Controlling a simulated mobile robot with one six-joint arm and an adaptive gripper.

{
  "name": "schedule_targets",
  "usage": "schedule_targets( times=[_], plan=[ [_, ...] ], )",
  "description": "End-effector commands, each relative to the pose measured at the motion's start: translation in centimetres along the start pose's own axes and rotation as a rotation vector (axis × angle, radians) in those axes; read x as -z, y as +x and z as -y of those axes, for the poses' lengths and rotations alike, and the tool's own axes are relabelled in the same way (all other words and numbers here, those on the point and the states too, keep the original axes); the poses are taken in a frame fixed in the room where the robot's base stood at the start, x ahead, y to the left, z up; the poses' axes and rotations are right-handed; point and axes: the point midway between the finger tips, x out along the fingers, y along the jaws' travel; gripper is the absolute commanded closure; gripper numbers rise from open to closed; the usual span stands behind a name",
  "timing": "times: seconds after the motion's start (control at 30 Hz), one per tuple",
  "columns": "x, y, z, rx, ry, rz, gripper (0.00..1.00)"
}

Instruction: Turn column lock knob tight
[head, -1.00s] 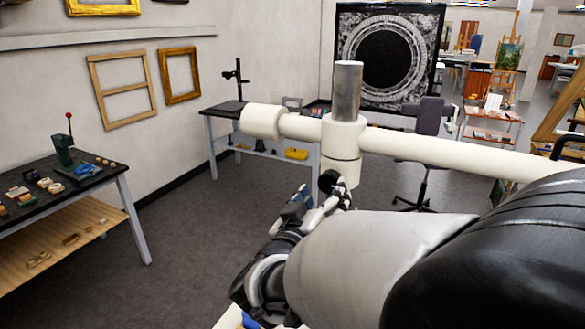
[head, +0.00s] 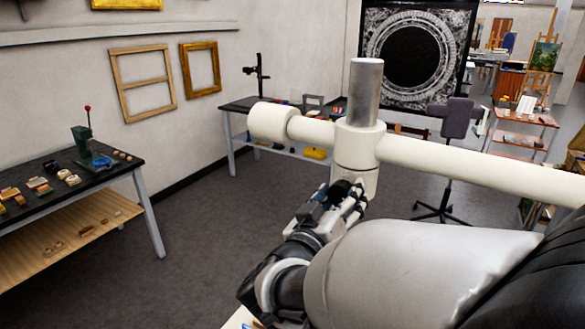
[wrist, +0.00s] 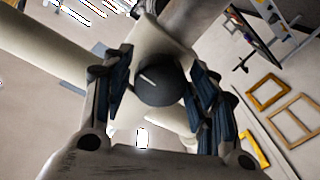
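The column lock knob (wrist: 160,84) is round and dark with a white line mark, seen in the wrist view on a white clamp (wrist: 160,42). My gripper (wrist: 162,78) is open, with blue-padded fingers on the left and right of the knob. A gap shows at the left finger; the right finger looks close, and contact cannot be told. In the head view my gripper (head: 345,197) is at the lower part of the white clamp (head: 357,145) and hides the knob. A grey metal column (head: 365,92) stands up from the clamp.
A white horizontal tube (head: 470,173) runs through the clamp, with a thick end (head: 268,121) on the left. A work table (head: 110,170) with small items stands at left. Another table (head: 235,104) is behind. Open floor (head: 210,230) lies between.

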Motion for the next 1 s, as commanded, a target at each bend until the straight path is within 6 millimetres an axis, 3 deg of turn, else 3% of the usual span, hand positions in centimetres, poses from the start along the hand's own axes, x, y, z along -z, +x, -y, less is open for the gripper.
schedule_targets(
  times=[0.47,0.77,1.0],
  plan=[
    [0.00,0.01,0.00,0.000,0.000,0.000,0.81],
    [-0.05,0.02,0.03,-0.001,0.036,-0.002,0.82],
    [-0.13,0.02,0.11,-0.005,0.171,-0.010,0.82]
  ],
)
